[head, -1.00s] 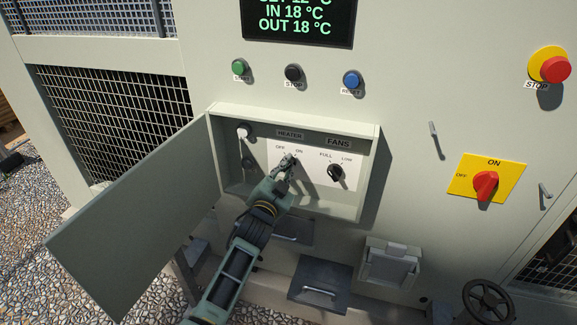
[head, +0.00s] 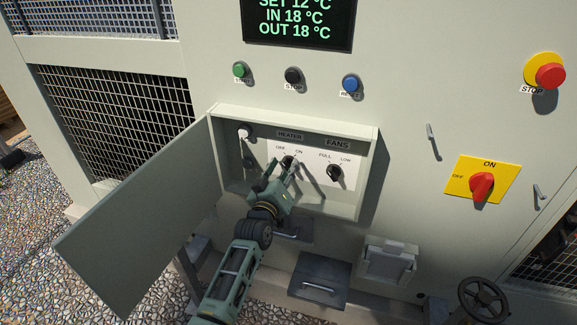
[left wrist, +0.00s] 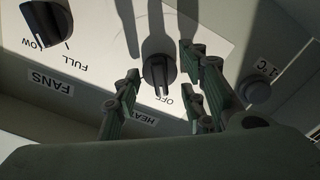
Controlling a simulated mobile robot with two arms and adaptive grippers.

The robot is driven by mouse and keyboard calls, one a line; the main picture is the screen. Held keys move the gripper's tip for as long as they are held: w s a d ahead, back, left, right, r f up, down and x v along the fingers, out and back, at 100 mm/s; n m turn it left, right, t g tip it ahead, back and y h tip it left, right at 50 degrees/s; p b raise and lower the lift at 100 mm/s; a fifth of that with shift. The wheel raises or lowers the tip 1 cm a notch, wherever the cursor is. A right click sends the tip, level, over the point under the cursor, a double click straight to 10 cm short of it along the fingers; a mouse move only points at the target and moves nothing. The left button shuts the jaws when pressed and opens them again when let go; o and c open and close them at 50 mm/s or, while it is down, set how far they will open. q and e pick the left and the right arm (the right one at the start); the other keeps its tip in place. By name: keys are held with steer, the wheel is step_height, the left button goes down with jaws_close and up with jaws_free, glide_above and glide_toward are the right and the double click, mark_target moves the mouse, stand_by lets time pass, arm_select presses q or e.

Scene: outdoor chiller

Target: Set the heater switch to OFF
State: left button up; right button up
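The heater knob (head: 288,161) is a black rotary switch under the HEATER label, between OFF on the left and ON on the right, inside the open box. It also shows, upside down, in the left wrist view (left wrist: 158,72); the end of its grip there lies close to the OFF lettering (left wrist: 162,98). The ON label is hidden in that view. My left gripper (head: 281,169) is open in front of the knob, its fingers apart on either side with visible gaps, not closed on it. My right gripper is not in view.
The FANS knob (head: 335,172) is close on the right. The box door (head: 135,215) hangs open to the left. The box walls (head: 365,180) frame the working space. Push buttons (head: 293,76) and a red rotary switch (head: 482,186) are outside it.

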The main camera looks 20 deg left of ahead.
arm_select(q)
steer(key=shift+o, duration=1.3)
steer(key=shift+s+p, duration=0.3)
steer(key=shift+p, duration=0.1)
steer(key=s+p, duration=0.4)
steer(key=s, duration=0.2)
steer(key=shift+s+a, duration=0.15)
steer(key=shift+s, duration=0.1)
